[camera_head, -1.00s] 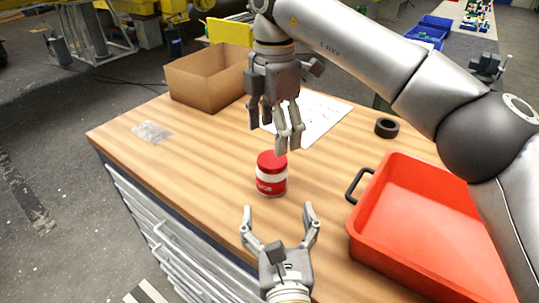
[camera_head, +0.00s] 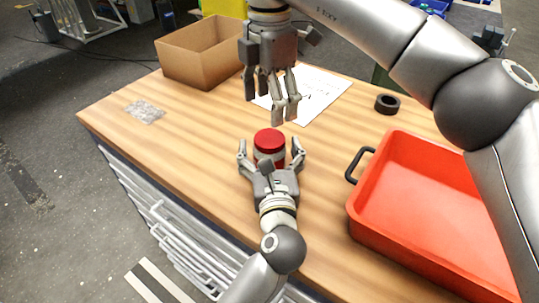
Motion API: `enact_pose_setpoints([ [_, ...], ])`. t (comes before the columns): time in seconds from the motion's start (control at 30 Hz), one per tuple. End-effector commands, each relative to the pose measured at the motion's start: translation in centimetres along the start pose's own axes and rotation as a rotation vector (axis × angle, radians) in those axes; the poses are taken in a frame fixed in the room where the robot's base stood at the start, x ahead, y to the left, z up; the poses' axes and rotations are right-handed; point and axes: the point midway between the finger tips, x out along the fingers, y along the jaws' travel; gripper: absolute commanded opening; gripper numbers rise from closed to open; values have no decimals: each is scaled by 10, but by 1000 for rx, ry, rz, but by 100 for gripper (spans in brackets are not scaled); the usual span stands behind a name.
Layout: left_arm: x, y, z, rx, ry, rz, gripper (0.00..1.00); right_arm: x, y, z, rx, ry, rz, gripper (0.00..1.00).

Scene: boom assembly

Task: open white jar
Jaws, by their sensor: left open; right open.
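A jar (camera_head: 269,142) with a red lid and a white and red body stands upright on the wooden table (camera_head: 190,125). My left gripper (camera_head: 270,150) is low in front of it, open, with one finger on each side of the jar. It hides the jar's lower front, and I cannot tell whether the fingers touch it. My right gripper (camera_head: 279,112) points down just behind and above the jar, open and empty, apart from the lid.
A red tray (camera_head: 440,245) with a black handle stands at the right. A cardboard box (camera_head: 190,70), a paper sheet (camera_head: 318,92) and a black tape roll (camera_head: 387,104) are farther back. A small clear bag (camera_head: 145,112) lies left.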

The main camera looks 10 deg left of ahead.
Motion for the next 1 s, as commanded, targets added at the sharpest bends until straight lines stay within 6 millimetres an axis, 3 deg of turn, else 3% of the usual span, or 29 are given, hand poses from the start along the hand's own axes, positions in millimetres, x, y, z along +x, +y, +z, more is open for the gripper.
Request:
enact_pose_setpoints([
  [0.37,5,0,0,0,0,1,86,0,0,0,0,0,0,74],
  [1.0,5,0,0,-1,0,1,4,0,0,0,16,0,0,74],
])
